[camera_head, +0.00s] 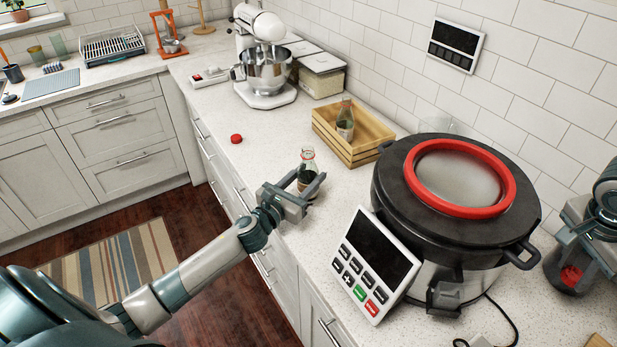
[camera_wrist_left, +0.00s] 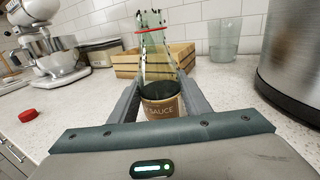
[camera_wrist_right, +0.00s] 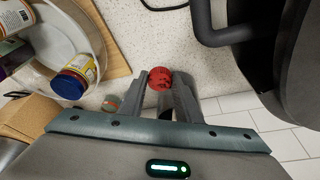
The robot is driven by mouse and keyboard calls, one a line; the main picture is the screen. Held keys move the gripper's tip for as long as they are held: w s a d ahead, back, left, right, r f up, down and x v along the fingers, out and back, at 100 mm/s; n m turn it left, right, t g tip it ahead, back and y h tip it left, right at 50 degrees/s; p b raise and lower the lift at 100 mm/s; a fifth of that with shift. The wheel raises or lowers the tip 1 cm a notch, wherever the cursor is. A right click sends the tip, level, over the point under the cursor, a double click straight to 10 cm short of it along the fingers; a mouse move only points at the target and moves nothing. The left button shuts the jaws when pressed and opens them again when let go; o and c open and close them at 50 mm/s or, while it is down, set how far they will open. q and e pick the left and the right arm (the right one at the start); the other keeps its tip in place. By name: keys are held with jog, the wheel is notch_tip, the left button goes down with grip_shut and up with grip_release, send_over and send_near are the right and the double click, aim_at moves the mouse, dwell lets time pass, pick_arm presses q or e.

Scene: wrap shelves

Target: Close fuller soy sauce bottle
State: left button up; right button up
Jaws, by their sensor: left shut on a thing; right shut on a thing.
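A glass soy sauce bottle (camera_head: 306,163) with dark sauce inside stands upright near the counter's front edge. My left gripper (camera_head: 313,182) is shut around its body; its brown label (camera_wrist_left: 162,108) shows between the fingers in the left wrist view. No cap shows on its mouth. A second soy sauce bottle (camera_head: 345,120) stands in the wooden crate (camera_head: 368,150), also with no cap visible. A red cap (camera_head: 236,139) lies on the counter, left of the held bottle. My right gripper (camera_wrist_right: 170,82) is shut on another red cap (camera_wrist_right: 165,78), at the right beyond the cooker.
A large cooker (camera_head: 455,245) with a red ring and a tilted control panel (camera_head: 362,264) stands between my grippers. A stand mixer (camera_head: 265,65) is behind. The right wrist view shows a white bowl (camera_wrist_right: 50,45) with jars. The counter around the loose cap is clear.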

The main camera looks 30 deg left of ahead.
aim_at(308, 147)
pick_arm(q)
jog(key=shift+r, duration=0.35)
jog(key=shift+r, duration=4.65)
pick_arm(e)
jog(key=shift+f, duration=0.2)
pick_arm(q)
jog(key=o, duration=0.4)
grip_shut()
